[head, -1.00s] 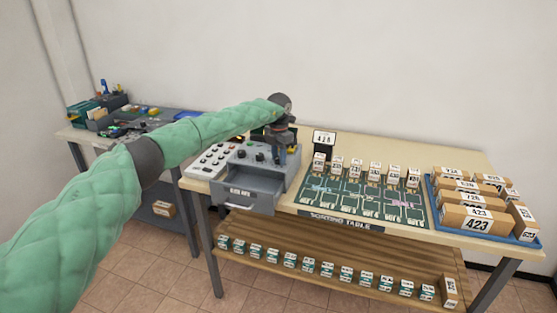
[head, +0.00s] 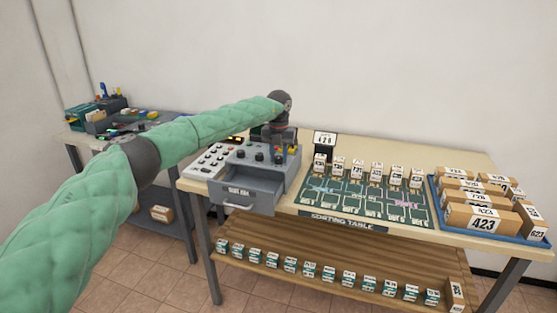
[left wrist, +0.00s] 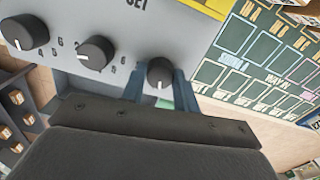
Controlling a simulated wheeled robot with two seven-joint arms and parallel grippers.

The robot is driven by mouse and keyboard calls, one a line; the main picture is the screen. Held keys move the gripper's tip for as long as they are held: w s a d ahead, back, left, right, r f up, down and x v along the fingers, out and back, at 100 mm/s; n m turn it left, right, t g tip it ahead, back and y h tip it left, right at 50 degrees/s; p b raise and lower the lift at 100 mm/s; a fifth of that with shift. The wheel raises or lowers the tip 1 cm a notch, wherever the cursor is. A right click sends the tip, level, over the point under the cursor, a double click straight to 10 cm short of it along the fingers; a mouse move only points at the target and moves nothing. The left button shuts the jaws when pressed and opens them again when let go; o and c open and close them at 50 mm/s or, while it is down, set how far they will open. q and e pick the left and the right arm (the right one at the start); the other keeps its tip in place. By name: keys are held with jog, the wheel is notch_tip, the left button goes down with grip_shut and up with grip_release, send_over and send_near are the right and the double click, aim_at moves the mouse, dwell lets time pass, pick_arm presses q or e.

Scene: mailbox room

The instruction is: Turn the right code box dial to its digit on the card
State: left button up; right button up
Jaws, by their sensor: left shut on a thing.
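The grey code box (head: 256,180) stands on the sorting table, with an open drawer at its front. In the left wrist view its panel shows three black dials with white pointer marks: a left dial (left wrist: 25,32), a middle dial (left wrist: 96,52) and the right dial (left wrist: 160,73). My left gripper (left wrist: 164,88) is shut on the right dial, one blue finger on each side. The right dial's pointer mark points down in that view, and the digits around it are hidden. My right gripper is not in view.
A green slot mat (head: 350,208) with several small numbered boxes lies right of the code box. A blue tray (head: 538,240) of parcels is at the right end. A white button panel (head: 210,160) is left of the box. A second table (head: 100,143) stands further left.

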pick_arm(q)
jog(key=n+b, duration=0.1)
jog(key=n, duration=0.3)
jog(key=shift+n+b, duration=0.3)
jog(key=shift+b, duration=0.05)
jog(key=n+b, duration=0.1)
jog(key=n, duration=0.1)
jog(key=shift+n, duration=0.3)
jog(key=n, duration=0.2)
jog(key=shift+r+n+b, duration=0.1)
jog(key=shift+n+b, duration=0.5)
jog(key=shift+n, duration=1.1)
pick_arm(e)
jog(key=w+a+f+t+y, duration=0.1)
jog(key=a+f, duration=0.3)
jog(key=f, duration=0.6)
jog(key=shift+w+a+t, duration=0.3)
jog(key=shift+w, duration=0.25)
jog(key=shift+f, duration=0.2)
pick_arm(q)
jog(key=o, duration=1)
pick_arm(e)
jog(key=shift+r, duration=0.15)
